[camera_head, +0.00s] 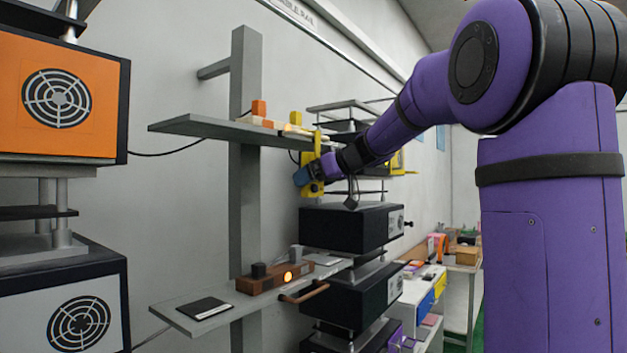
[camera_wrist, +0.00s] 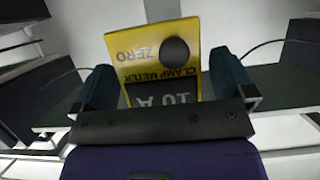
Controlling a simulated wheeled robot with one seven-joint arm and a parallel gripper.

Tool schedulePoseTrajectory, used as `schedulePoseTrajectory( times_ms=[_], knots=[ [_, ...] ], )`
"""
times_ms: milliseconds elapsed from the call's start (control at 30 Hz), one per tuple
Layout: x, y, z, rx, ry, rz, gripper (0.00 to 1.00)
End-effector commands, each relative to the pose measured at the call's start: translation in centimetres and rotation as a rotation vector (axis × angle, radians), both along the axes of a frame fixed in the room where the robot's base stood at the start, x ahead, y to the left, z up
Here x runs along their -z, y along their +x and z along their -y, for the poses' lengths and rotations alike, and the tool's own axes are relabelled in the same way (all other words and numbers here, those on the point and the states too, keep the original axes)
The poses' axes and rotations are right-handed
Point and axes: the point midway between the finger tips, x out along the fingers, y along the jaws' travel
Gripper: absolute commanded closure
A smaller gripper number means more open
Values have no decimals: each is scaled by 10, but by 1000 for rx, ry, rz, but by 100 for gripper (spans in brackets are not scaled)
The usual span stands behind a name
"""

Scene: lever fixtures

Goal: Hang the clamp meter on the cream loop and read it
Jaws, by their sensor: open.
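The yellow clamp meter (camera_wrist: 128,48) stands in the wrist view between the two fingers of my gripper (camera_wrist: 165,82). Its lettering is upside down there: "ZERO" beside a dark round knob, "CLAMP METER", and a dark display that seems to show "10 A". My fingers are apart, with one on each side of the meter. In the head view the yellow meter (camera_head: 317,150) is at my gripper (camera_head: 312,174), by the right end of the upper shelf. A cream piece (camera_head: 293,128) lies on that shelf; I cannot tell whether it is the loop.
The grey upper shelf (camera_head: 190,126) also holds orange blocks (camera_head: 258,108). Black stacked units (camera_head: 345,228) stand under my gripper.

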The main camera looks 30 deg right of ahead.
Motion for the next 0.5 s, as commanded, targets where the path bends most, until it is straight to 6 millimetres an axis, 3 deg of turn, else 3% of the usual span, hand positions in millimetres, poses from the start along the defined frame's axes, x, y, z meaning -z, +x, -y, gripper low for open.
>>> schedulePoseTrajectory(
  times_ms=[500],
  knots=[
    [-33,-73,27,2,-2,2,0]
  ],
)
